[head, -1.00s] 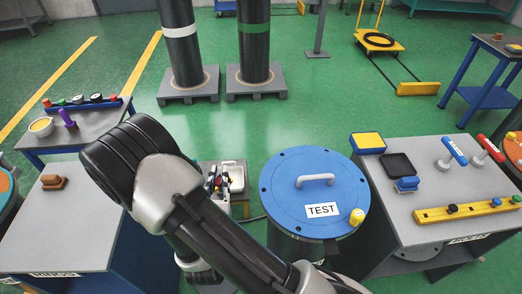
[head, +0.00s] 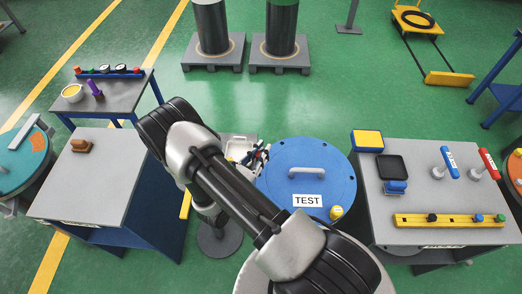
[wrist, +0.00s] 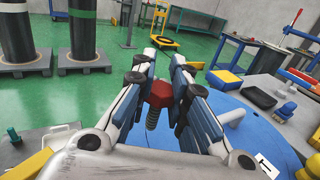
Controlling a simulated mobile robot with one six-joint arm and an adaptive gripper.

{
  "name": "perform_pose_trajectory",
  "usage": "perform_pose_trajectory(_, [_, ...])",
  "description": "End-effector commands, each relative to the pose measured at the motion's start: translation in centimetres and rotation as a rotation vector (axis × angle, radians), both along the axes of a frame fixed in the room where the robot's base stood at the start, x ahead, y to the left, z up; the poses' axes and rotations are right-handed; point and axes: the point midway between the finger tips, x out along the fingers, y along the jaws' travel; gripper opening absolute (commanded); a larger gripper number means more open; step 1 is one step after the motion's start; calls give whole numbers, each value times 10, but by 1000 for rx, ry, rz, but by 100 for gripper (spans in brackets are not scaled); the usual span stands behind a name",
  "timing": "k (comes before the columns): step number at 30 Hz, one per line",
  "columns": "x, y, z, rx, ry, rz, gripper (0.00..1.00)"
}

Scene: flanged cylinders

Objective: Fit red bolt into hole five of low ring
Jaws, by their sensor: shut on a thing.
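My gripper (wrist: 166,62) is shut on the red bolt (wrist: 161,94) in the wrist view. The bolt has a red head between the blue-and-white fingers, and its grey threaded shaft points down. In the head view my gripper (head: 259,156) is small, beside the left edge of a round blue lid (head: 280,180). The lid has a grey handle, a TEST label and small dark holes near its rim. The lid also shows below and right of the fingers in the wrist view (wrist: 250,130). No label marks the low ring or hole five, so I cannot tell which they are.
A yellow knob (head: 336,212) stands at the lid's front right rim. The right table (head: 430,190) carries a yellow bar, a black tray and red and blue handled tools.

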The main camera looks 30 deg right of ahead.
Motion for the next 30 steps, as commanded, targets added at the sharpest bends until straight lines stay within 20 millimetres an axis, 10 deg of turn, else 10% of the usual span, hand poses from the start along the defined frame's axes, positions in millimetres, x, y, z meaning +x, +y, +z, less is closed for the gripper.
perform_pose_trajectory(30, [0, 1, -68, 0, 1, 5, 0])
